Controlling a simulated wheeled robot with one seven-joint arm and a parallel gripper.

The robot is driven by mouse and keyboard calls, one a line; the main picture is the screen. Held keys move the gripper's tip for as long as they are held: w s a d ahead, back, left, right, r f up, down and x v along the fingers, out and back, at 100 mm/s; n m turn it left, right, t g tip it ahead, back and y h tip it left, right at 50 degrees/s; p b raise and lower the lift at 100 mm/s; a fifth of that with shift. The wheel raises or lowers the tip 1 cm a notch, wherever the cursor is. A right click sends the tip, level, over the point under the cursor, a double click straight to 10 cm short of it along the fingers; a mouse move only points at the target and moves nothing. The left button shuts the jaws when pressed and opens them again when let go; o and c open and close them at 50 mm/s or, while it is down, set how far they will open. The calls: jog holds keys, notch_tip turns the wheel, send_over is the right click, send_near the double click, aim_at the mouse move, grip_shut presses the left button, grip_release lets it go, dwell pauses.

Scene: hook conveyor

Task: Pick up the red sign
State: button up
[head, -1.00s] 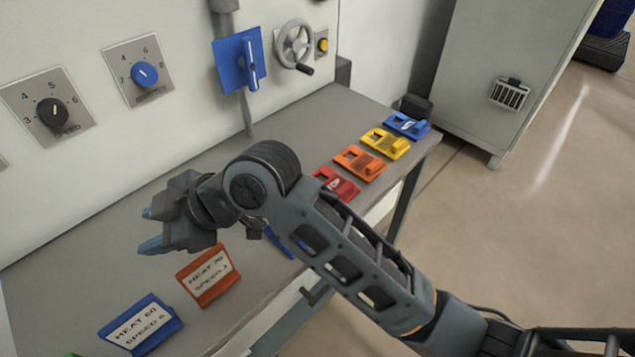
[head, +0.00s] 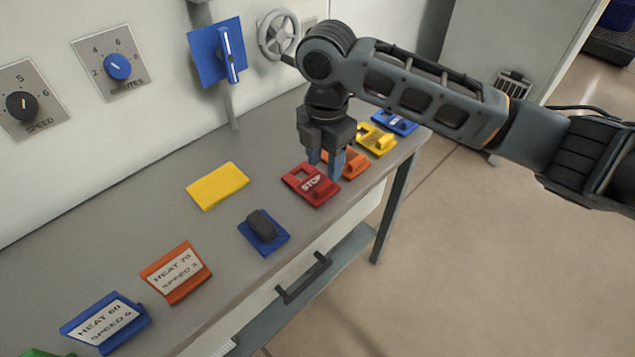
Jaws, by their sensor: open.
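The red sign (head: 308,184) lies flat on the grey bench top, with white STOP lettering and a square hole toward its back left. My gripper (head: 326,166) points down just above the sign's back right part. Its blue-tipped fingers are apart, one to the left and one at the sign's right edge. Nothing is held between them. I cannot tell whether the fingers touch the sign.
Orange (head: 351,164), yellow (head: 376,139) and blue (head: 396,122) signs lie in a row behind. A yellow plate (head: 217,185) and a blue block with a dark pad (head: 263,232) lie left. Orange (head: 176,272) and blue (head: 105,322) label stands are nearer. A drawer handle (head: 304,279) juts from the front.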

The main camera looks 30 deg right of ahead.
aim_at(324, 185)
jog(key=shift+w+f+p, duration=0.1)
jog(key=shift+f+p, duration=0.35)
jog(key=shift+f, duration=2.75)
jog(key=shift+c, duration=0.5)
grip_shut()
